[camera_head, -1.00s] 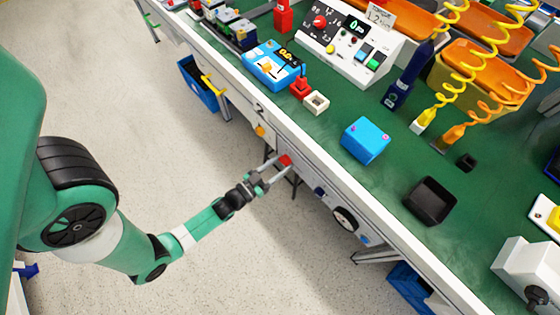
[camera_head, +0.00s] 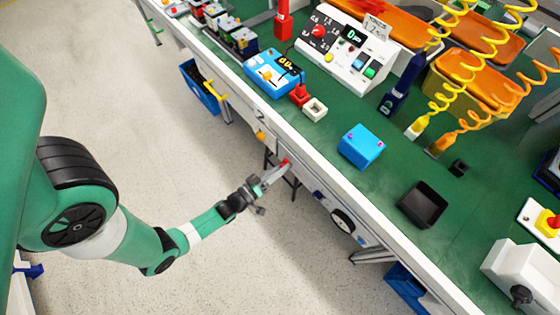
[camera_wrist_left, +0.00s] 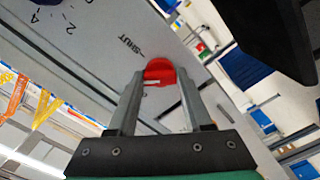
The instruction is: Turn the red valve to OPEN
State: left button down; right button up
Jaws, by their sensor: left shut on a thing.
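The red valve (camera_head: 286,162) is a small red handle on the pale front panel under the bench's near edge. In the left wrist view the valve (camera_wrist_left: 160,72) is a rounded red knob with a short white mark, set between my two fingertips. The word SHUT is printed on the panel (camera_wrist_left: 95,50) beside it. I cannot read an OPEN label. My left gripper (camera_head: 279,170) is shut on the valve, with the fingers reaching to it from the floor side. Most of the valve is hidden by the fingers in the head view. My right gripper is not in view.
The green bench top (camera_head: 320,135) lies above the panel, with a blue box (camera_head: 361,146) and a black tray (camera_head: 423,204) on it. A round dial (camera_head: 343,221) sits further along the panel. Blue bins hang below the bench. The floor (camera_head: 130,140) around my arm is clear.

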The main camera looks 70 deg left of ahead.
pick_arm(q)
jog(key=shift+n+p, duration=0.55)
jog(key=shift+n, duration=3.25)
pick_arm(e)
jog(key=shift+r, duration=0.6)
pick_arm(q)
jog(key=shift+c, duration=1.6)
grip_release()
